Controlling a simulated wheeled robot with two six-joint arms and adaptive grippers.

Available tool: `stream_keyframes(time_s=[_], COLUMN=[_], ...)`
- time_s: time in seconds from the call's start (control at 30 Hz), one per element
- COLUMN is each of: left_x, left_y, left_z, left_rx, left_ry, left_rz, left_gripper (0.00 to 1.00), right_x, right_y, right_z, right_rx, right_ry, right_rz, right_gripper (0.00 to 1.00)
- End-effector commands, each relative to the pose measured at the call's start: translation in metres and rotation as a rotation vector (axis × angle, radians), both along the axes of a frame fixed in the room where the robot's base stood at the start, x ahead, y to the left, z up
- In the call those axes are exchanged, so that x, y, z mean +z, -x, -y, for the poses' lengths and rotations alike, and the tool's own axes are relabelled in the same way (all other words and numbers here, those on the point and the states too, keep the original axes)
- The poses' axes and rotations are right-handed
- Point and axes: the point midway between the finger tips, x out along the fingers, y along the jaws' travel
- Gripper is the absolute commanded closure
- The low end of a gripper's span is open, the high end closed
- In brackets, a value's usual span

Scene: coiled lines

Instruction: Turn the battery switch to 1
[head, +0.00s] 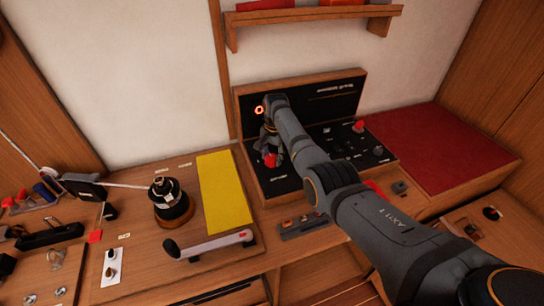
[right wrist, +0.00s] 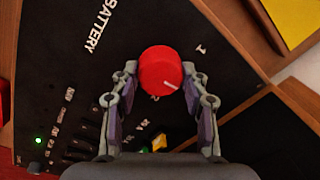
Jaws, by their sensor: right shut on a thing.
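The battery switch is a round red knob (right wrist: 160,70) on a black panel, beside the white word BATTERY. It also shows in the head view as a red spot (head: 270,160) at the panel's left. My right gripper (right wrist: 160,72) is shut on the knob, one finger on each side. The knob's short white line points to the lower right in the wrist view. The white figure 1 (right wrist: 201,48) is at the knob's upper right, away from that line. In the head view my right gripper (head: 269,153) partly hides the knob. My left gripper is not in view.
The black panel (head: 325,165) has another red knob (head: 358,126) and small switches. A lit orange ring (head: 259,110) is close to my right wrist. A winch (head: 168,200), a yellow sheet (head: 224,192) and a lever (head: 210,243) are to the left. A shelf (head: 312,14) hangs above.

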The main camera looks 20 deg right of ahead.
Motion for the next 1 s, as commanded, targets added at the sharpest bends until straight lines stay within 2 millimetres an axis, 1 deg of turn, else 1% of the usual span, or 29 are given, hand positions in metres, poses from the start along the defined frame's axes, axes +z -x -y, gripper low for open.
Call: stream_keyframes(time_s=[0.17,0.47,0.8,1.0], left_x=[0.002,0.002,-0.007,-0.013], left_y=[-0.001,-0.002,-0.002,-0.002], left_z=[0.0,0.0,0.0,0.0], left_rx=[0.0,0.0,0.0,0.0], left_ry=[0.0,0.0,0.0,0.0], left_rz=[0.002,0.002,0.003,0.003], left_gripper=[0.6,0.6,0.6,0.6], right_x=[0.0,-0.001,-0.002,-0.002], right_y=[0.0,0.0,-0.001,-0.002], right_z=[0.001,0.001,0.001,0.001], right_rx=[0.099,0.368,0.681,0.83], right_ry=[0.001,0.0,0.0,0.001], right_rz=[-0.002,-0.002,-0.001,-0.001], right_gripper=[0.86,0.86,0.86,0.86])
